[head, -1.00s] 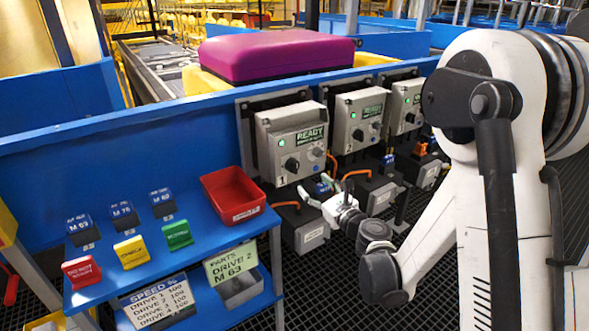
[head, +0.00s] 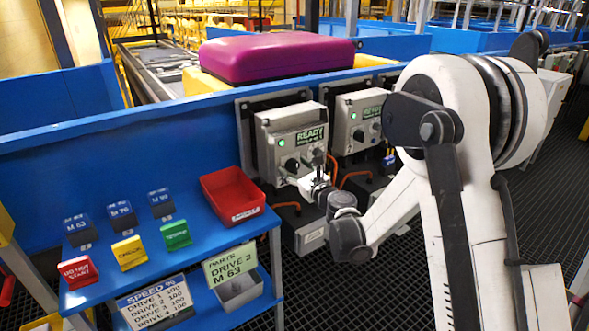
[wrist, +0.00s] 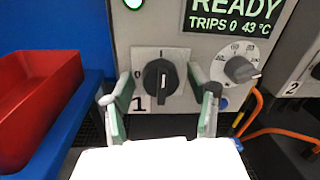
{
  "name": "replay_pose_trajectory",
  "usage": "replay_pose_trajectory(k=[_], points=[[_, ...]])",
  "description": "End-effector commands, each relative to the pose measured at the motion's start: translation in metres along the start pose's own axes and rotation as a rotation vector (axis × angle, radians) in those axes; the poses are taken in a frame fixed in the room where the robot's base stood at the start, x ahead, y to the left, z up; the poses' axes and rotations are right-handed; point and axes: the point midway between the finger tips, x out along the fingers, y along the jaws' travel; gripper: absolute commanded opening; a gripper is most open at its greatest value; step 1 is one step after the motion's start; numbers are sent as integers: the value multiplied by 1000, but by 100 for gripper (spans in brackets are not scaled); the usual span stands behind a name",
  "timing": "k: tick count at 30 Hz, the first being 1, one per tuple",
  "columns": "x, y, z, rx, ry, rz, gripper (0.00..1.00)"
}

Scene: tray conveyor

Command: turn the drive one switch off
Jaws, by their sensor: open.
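The drive one box (head: 283,140) is a grey panel on the blue wall, with a lit green lamp and a screen reading READY. Its black rotary switch (wrist: 160,79) sits on a light plate marked 0 at the left and a line at the top; the knob's pointer stands upright, at the line. The switch also shows in the head view (head: 292,165). My gripper (wrist: 157,103) is open, its two green-lined fingers on either side of the switch, with gaps to the knob. In the head view my gripper (head: 312,178) is in front of the box's lower part.
A smaller grey dial (wrist: 240,69) is close to the right finger. A red bin (head: 233,195) is on the blue shelf at left. Drive two's box (head: 357,122) and orange cables (wrist: 262,125) are at right.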

Motion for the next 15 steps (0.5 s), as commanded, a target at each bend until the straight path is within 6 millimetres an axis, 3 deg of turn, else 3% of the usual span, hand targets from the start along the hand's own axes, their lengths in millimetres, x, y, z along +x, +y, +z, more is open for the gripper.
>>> replay_pose_trajectory(k=[3, 13, 15], points=[[0, 0, 0, 0, 0, 0, 54], [0, 0, 0, 0, 0, 0, 10], [0, 0, 0, 0, 0, 0, 9]])
